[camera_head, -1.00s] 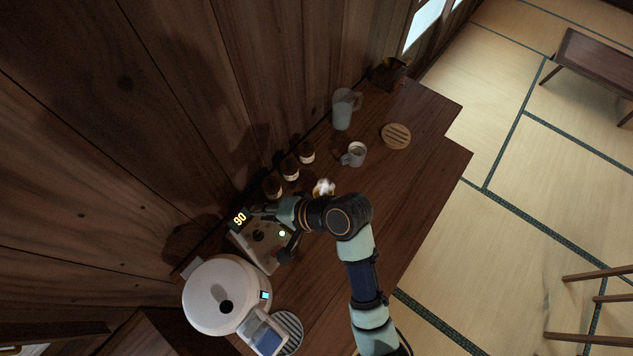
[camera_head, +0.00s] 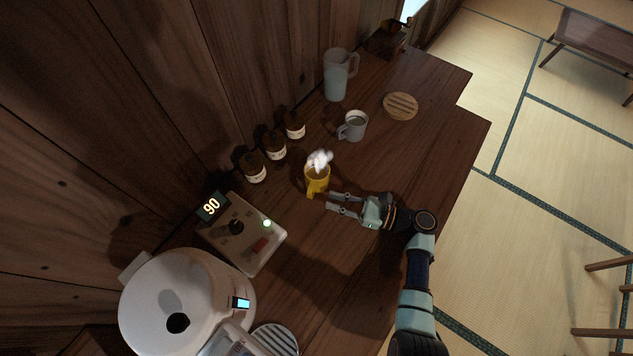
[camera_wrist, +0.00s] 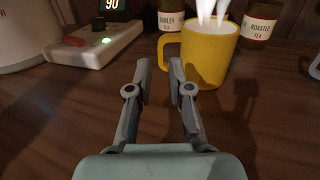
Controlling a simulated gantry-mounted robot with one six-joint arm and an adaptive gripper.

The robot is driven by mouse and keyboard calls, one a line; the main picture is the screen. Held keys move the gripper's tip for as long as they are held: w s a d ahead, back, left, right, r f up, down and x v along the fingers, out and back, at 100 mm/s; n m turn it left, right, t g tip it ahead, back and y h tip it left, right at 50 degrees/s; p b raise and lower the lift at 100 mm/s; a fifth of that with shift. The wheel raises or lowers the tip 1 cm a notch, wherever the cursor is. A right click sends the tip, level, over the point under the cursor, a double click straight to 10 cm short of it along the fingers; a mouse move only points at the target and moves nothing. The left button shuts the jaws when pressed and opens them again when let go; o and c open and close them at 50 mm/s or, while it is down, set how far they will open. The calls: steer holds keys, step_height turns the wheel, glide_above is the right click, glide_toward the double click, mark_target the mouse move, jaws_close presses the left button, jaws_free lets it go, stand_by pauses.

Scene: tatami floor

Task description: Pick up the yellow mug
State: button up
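The yellow mug (camera_head: 317,181) stands upright on the wooden counter, with white steam above it. In the wrist view the yellow mug (camera_wrist: 208,55) is ahead and right of centre, its handle toward the left. My gripper (camera_head: 331,202) is just to the right of the mug in the head view, fingers pointing at it. In the wrist view my gripper (camera_wrist: 159,68) has its two fingers apart with nothing between them. The right finger overlaps the mug's lower left in the picture; I cannot tell if they touch.
On the counter (camera_head: 390,160) are a grey mug (camera_head: 352,127), a pitcher (camera_head: 338,76), a round wooden trivet (camera_head: 400,106) and three labelled jars (camera_head: 275,147) by the wall. A control box (camera_head: 242,236) and white cooker (camera_head: 180,302) stand left. The counter right of my gripper is clear.

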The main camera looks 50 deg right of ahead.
mark_target(310, 199)
steer(key=shift+w+a+f, duration=0.15)
steer(key=shift+w, duration=0.25)
steer(key=shift+w+a+f, duration=0.1)
steer(key=shift+w+f, duration=0.05)
steer(key=shift+w, duration=0.2)
steer(key=b+x, duration=0.1)
steer(key=x, duration=0.5)
steer(key=shift+c, duration=0.4)
jaws_close()
steer(key=shift+r, duration=0.1)
